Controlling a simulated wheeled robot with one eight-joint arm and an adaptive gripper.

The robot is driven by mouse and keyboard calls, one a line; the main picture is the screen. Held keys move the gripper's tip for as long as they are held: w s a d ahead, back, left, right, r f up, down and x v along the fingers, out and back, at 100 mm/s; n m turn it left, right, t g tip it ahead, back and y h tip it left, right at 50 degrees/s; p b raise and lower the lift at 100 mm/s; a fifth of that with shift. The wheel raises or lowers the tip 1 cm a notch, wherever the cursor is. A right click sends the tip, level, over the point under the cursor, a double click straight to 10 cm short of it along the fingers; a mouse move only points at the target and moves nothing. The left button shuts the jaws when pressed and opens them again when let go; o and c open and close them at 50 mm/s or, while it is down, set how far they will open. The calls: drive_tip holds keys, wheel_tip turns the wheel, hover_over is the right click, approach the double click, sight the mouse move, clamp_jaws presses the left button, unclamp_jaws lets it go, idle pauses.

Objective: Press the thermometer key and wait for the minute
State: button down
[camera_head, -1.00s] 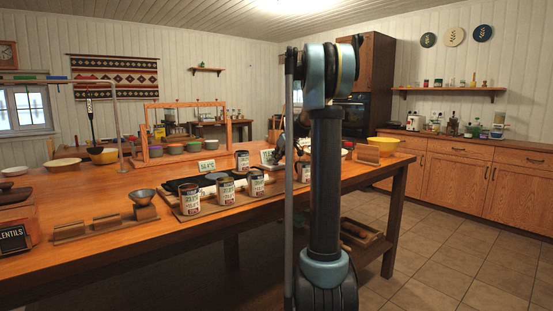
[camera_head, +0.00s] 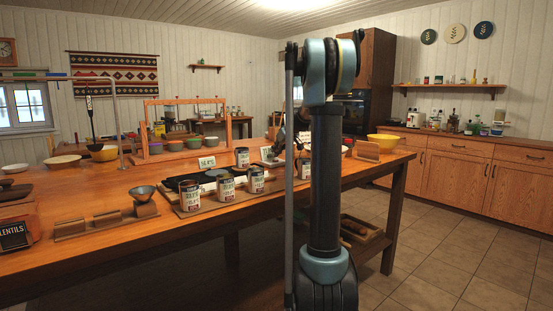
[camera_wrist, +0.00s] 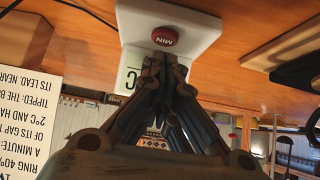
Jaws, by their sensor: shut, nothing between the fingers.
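The thermometer is a white unit (camera_wrist: 195,22) on the wooden table, seen upside down in the wrist view. It has a round red key (camera_wrist: 165,37) marked MIN and a pale display (camera_wrist: 130,70) with a C at its edge; my fingers hide part of the display. My gripper (camera_wrist: 164,58) is shut and empty, its tips at the near edge of the red key. I cannot tell whether they touch or press it. In the head view my dark gripper is partly hidden behind my arm, near the far side of the table.
A printed card (camera_wrist: 30,125) lies left of the gripper in the wrist view. Several labelled cans (camera_head: 227,188) stand on a board on the table (camera_head: 130,185). A yellow bowl (camera_head: 383,142) is at the right.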

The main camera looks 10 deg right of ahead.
drive_tip(key=v, duration=1.1)
drive_tip(key=shift+w+r, duration=0.25)
drive_tip(key=shift+r, duration=0.2)
idle(1.4)
